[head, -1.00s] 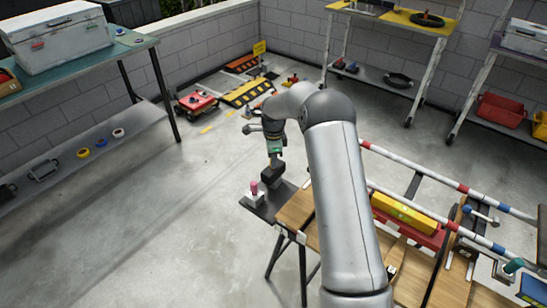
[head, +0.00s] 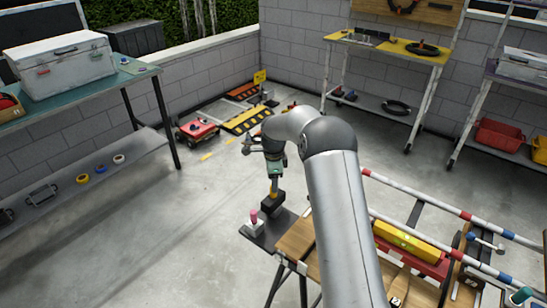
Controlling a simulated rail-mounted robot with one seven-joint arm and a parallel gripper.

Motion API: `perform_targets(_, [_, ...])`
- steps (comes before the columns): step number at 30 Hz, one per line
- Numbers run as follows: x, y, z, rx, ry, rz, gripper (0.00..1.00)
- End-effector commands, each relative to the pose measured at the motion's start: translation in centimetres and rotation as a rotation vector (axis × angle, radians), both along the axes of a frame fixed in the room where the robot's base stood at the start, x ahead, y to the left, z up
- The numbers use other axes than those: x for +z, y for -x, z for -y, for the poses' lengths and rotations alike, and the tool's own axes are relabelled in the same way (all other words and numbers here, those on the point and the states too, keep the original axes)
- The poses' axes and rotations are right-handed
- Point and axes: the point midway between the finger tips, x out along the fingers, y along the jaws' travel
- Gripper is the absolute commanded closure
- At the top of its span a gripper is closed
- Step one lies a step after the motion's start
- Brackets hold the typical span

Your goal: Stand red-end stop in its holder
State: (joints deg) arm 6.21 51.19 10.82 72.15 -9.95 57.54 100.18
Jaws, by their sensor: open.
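My gripper (head: 273,192) hangs in the head view over a small dark stand near the far left end of the trestle table. Its fingers are small and partly lost against a yellow piece just above a black block (head: 272,204). I cannot tell whether they touch either one. A pink-red-ended upright piece (head: 254,215), which looks like the red-end stop, stands on or in a small white block (head: 255,228) just left of the black block. Whether that white block is its holder is not clear.
A dark plate (head: 268,238) lies under both blocks. Open concrete floor (head: 180,240) lies to the left.

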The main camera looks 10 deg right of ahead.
Motion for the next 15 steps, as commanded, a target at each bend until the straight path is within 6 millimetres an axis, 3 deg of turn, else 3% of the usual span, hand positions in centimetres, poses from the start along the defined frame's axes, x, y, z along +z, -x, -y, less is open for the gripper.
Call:
perform_targets(9, [8.1, -0.1, 0.0, 0.0, 0.0, 0.006, 0.52])
perform_targets(15, [12.0, 0.0, 0.0, 0.0, 0.0, 0.003, 0.52])
